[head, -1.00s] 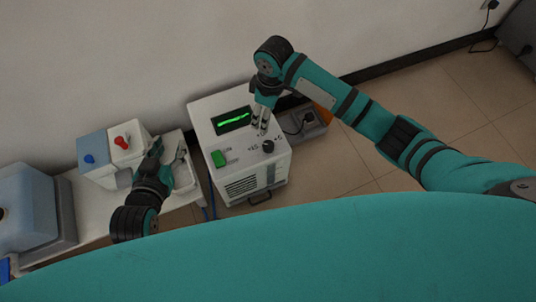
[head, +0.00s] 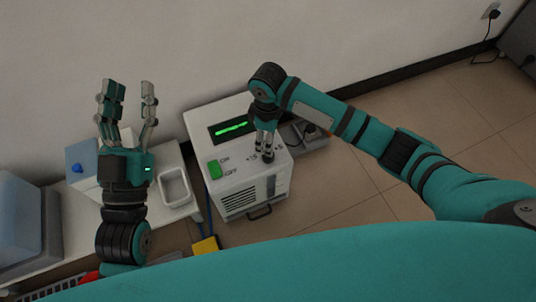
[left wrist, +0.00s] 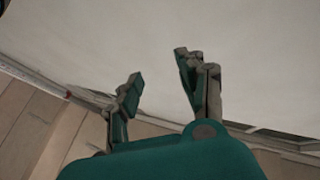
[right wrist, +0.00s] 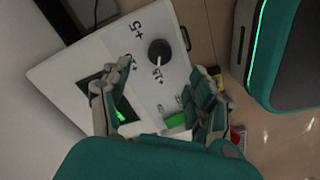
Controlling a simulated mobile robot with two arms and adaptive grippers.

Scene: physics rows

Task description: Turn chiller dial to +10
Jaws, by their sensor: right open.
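The white chiller (head: 205,128) stands beside the side table, its green display lit. Its black dial (right wrist: 160,51) shows in the right wrist view, with +5, +10 and +15 printed around it. A pale mark on its edge appears to face the +15 label; the exact setting is hard to read. My right gripper (right wrist: 169,68) is open, its fingers pointing toward the dial, which lies just beyond the fingertips; I cannot tell if they touch it. In the head view the right gripper (head: 264,150) largely hides the dial. My left gripper (head: 128,88) is open and empty, raised over the side table.
The chiller's green switch (head: 214,169) sits left of the dial. A white tray (head: 175,187) and a box with a blue knob (head: 76,168) are on the side table. A yellow thing (head: 205,246) lies below.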

